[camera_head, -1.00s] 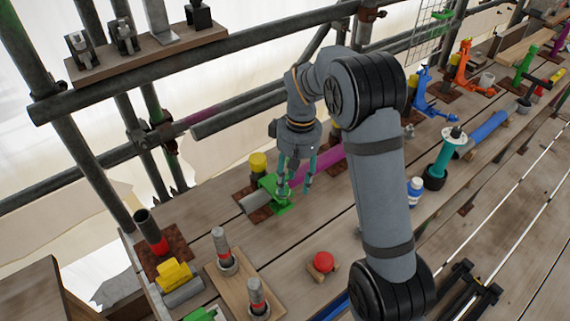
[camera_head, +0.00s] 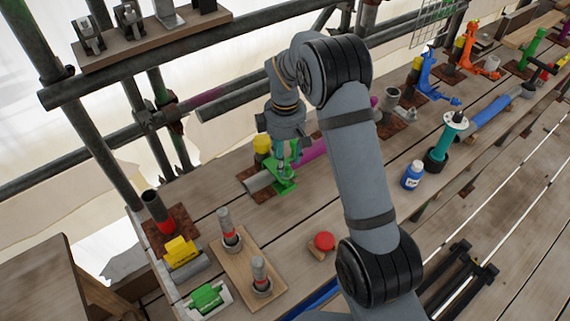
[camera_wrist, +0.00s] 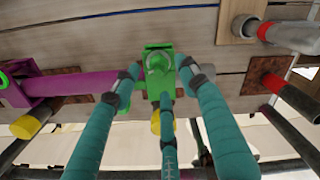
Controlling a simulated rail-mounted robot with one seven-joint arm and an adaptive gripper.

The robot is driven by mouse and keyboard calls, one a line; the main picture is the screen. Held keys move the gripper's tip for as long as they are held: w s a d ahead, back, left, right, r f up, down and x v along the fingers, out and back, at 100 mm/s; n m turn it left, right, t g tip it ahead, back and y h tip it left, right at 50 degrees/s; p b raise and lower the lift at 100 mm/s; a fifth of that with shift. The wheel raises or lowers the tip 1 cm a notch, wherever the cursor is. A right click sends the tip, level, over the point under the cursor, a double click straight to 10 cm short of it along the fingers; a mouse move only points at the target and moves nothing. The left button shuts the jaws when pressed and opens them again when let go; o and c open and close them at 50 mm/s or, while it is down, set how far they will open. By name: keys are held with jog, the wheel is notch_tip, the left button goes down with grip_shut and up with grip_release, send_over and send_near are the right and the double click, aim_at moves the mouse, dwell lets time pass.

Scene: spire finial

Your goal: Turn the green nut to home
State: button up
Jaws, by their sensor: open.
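A green clamp (camera_head: 282,182) sits on a grey pipe on the deck in the head view. It also shows in the wrist view (camera_wrist: 158,60), with a rounded green part, which looks like the nut, facing the camera. My gripper (camera_head: 288,160) is over the clamp, its teal fingers pointing down. In the wrist view my gripper (camera_wrist: 161,75) has its fingers spread, one on each side of the green part and one nearer the camera. I cannot tell whether any finger touches it. The fingers partly hide the clamp in the head view.
A magenta pipe (camera_wrist: 75,84) lies beside the clamp, and a yellow cap (camera_head: 262,145) stands behind it. A red button (camera_head: 324,241), a board with two posts (camera_head: 240,270) and a blue-white bottle (camera_head: 412,175) stand nearer. Scaffold rails (camera_head: 200,55) run behind.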

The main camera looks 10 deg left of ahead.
aim_at(286, 172)
notch_tip(286, 172, down, 2)
jog(key=shift+s+f, duration=0.1)
jog(key=shift+f, duration=0.1)
jog(key=shift+f+p, duration=0.3)
jog(key=shift+f, duration=0.3)
jog(key=shift+c, duration=0.4)
